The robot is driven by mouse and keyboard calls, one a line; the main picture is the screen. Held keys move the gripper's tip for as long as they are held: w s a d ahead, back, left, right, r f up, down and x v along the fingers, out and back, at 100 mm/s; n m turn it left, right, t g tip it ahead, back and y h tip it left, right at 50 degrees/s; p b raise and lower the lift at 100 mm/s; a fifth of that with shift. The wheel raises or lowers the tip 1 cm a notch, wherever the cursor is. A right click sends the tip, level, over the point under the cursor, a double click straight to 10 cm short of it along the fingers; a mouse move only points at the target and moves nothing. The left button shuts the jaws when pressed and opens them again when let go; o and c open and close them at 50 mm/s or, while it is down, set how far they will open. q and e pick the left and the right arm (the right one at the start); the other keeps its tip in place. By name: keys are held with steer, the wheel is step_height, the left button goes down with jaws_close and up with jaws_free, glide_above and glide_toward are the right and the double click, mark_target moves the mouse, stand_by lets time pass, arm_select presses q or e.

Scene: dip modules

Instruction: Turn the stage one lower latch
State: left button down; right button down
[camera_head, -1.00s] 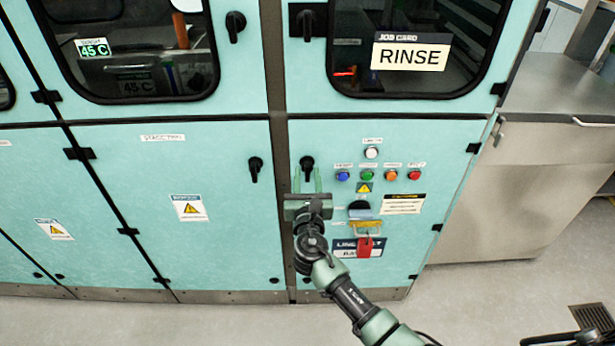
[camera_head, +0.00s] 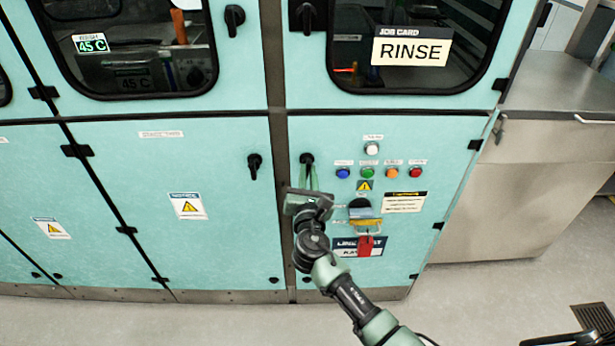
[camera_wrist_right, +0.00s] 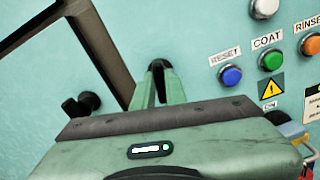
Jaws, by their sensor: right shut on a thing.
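The black lower latch (camera_head: 307,159) sits at the upper left of the right-hand lower panel, beside the dark post. My right gripper (camera_head: 309,174) is shut on this latch from below, with its two green fingers on either side of the handle. In the right wrist view the latch's black top (camera_wrist_right: 158,65) shows between the fingertips, and the gripper body hides what lies below. A similar black latch (camera_head: 255,165) on the left-hand lower door, across the post, hangs roughly straight down.
Right of the gripper are a blue button (camera_head: 343,173), other coloured buttons, a dark rotary switch (camera_head: 360,209) and a red tag (camera_head: 365,246). Upper windowed doors have their own latches (camera_head: 306,17). A steel cabinet (camera_head: 520,190) stands at right.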

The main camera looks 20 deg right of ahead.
steer(key=m+b, duration=0.1)
steer(key=m, duration=0.1)
steer(key=m+b, duration=0.1)
steer(key=m, duration=0.1)
steer(key=shift+d+f+m, duration=0.1)
steer(key=shift+f+m, duration=0.1)
steer(key=shift+m, duration=0.1)
steer(key=m+b, duration=0.2)
steer(key=m, duration=0.1)
steer(key=shift+s+m+b, duration=0.1)
steer(key=shift+m+b, duration=0.2)
steer(key=shift+b, duration=0.05)
steer(key=shift+d+f+m+b, duration=0.1)
steer(key=shift+m+b, duration=1.7)
steer(key=shift+m, duration=1.7)
steer(key=c, duration=1.4)
jaws_free()
steer(key=shift+c, duration=0.2)
